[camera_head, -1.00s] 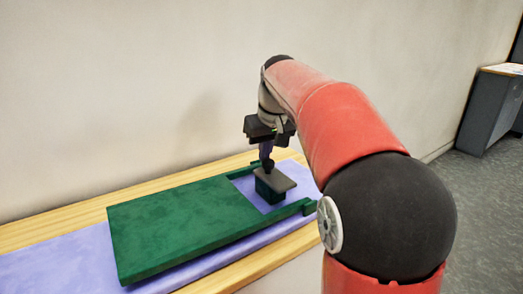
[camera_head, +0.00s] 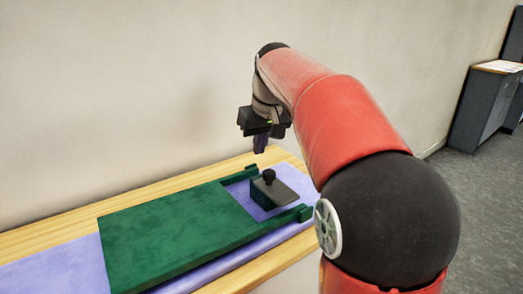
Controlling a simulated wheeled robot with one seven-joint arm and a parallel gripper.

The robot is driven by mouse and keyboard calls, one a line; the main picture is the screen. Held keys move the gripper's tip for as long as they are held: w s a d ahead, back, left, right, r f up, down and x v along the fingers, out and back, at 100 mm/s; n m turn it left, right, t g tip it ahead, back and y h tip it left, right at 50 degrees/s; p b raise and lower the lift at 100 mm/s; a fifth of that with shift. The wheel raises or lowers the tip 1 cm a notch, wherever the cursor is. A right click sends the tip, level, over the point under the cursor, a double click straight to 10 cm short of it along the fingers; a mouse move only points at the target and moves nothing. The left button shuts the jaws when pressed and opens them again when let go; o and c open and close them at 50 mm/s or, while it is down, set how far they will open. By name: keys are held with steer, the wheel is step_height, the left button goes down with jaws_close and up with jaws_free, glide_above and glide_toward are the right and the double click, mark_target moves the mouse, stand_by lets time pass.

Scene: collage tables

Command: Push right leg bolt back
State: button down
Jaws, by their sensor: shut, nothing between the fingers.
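A flat green board (camera_head: 165,226) lies on the purple mat (camera_head: 50,270). Two green legs extend from its right end: a far leg (camera_head: 240,176) and a near leg (camera_head: 275,226), each with a small raised block at its tip. No separate bolt can be made out on the near leg. Between the legs stands a dark green block with a grey plate (camera_head: 278,191) and a black round knob (camera_head: 269,176) on top. My gripper (camera_head: 260,150) is shut and empty, pointing down above the knob and apart from it.
A wooden table (camera_head: 50,239) carries the mat, with a pale wall (camera_head: 130,90) close behind. My red arm covers the area right of the near leg. A grey cabinet (camera_head: 485,105) stands far off at right.

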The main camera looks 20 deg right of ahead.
steer(key=v, duration=0.7)
steer(key=shift+p, duration=0.4)
steer(key=shift+s, duration=0.1)
steer(key=s+a+f, duration=0.2)
steer(key=s+f, duration=0.7)
steer(key=s, duration=0.3)
steer(key=s+a+f+m+t, duration=0.1)
steer(key=s+a+f, duration=0.2)
steer(key=s+f, duration=0.7)
steer(key=shift+s+t, duration=0.3)
steer(key=shift+s, duration=0.65)
steer(key=shift+a+f, duration=0.1)
